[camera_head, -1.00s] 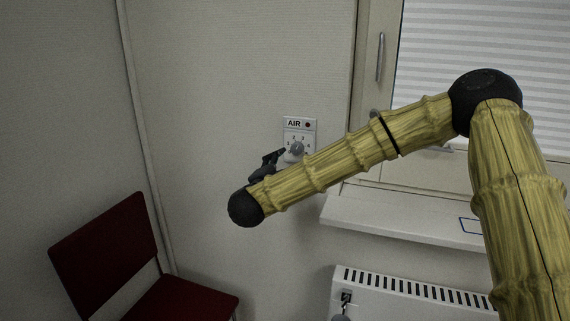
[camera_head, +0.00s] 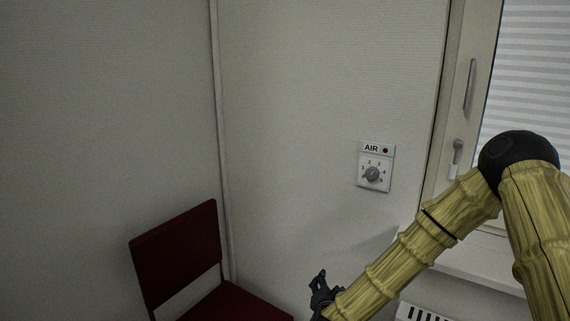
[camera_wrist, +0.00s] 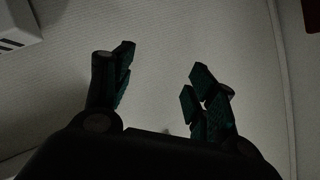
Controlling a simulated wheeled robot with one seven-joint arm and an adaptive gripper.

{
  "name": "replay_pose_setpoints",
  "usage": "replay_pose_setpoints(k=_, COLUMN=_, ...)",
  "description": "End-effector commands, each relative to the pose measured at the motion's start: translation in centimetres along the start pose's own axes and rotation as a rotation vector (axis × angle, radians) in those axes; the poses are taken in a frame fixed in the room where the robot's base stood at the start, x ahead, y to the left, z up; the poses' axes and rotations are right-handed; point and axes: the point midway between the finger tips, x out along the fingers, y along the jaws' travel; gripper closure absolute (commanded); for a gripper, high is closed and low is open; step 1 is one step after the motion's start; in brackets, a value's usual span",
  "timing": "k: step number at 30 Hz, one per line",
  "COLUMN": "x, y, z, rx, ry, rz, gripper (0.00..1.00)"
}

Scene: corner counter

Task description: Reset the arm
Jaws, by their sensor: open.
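My arm enters the head view from the right, bent at a dark joint, and its yellow forearm slopes down to the left. My gripper (camera_head: 321,282) is at the low end of it, in front of the wall and below the dial panel. In the wrist view my gripper (camera_wrist: 160,88) shows its dark fingers spread apart, with nothing between them but wall behind. The gripper is open and empty. The AIR dial panel (camera_head: 376,167) is on the wall, up and right of the gripper, with its grey knob in full view.
A dark red chair (camera_head: 177,255) stands at the lower left, in front of the wall corner. A window (camera_head: 537,75) with blinds and a sill (camera_head: 470,262) are at the right. A slotted radiator (camera_head: 418,312) shows at the bottom edge. The wall's middle is bare.

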Motion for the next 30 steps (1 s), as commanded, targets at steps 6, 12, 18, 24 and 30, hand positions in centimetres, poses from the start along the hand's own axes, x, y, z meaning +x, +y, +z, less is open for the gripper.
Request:
replay_pose_setpoints(k=6, x=-3.5, y=8.2, z=9.3, rx=-0.175, ry=-0.255, rz=0.035, gripper=0.43)
replay_pose_setpoints(k=12, x=-8.5, y=16.3, z=15.8, rx=-0.324, ry=-0.492, rz=0.084, gripper=0.43)
replay_pose_setpoints(k=18, x=-15.1, y=24.7, z=20.3, rx=-0.462, ry=-0.735, rz=0.150, gripper=0.43)
replay_pose_setpoints(k=24, x=-22.8, y=32.6, z=22.2, rx=-0.587, ry=-0.975, rz=0.232, gripper=0.43)
replay_pose_setpoints(k=30, x=-28.6, y=37.5, z=22.2, rx=-0.667, ry=-1.142, rz=0.298, gripper=0.43)
